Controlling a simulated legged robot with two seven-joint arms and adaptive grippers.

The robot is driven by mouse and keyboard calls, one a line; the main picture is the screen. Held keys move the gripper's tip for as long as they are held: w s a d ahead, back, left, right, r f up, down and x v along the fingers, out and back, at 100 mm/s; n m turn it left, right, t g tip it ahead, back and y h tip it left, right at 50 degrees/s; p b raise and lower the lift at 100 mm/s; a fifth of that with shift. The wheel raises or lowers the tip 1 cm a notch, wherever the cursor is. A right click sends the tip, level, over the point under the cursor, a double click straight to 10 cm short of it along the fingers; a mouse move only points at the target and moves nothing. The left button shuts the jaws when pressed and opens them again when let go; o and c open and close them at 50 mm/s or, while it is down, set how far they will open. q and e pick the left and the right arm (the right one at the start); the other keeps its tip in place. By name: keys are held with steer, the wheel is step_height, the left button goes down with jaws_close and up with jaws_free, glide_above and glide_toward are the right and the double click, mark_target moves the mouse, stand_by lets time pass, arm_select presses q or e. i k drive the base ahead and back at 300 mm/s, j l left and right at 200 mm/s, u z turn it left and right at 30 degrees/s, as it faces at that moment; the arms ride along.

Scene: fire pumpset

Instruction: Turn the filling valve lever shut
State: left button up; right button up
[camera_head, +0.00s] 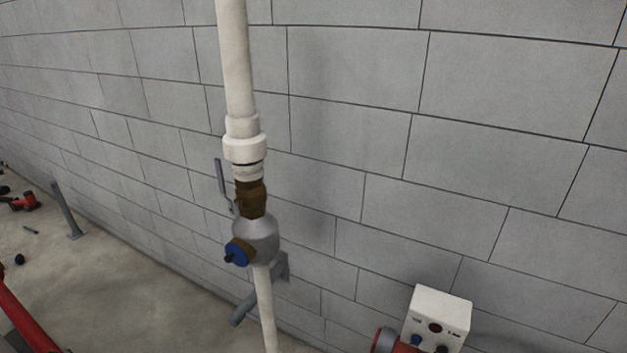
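The filling valve sits in a white vertical pipe (237,70) in front of the block wall. Its brown brass body (251,199) is below a white coupling. A thin grey lever (221,178) stands on the left side of the brass body, upright and roughly in line with the pipe. Below it is a grey rounded fitting (256,239) with a blue round cap or knob (237,252) facing the front left. Neither of my grippers shows in the head view.
A grey bracket (258,291) reaches from the wall behind the lower pipe. A white control box (438,316) with knobs stands at the lower right above a red part. A red pipe (30,316) is at the lower left. Concrete floor (130,290) lies open left of the pipe.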

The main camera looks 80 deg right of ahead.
mark_target(217, 161)
steer(key=z, duration=2.05)
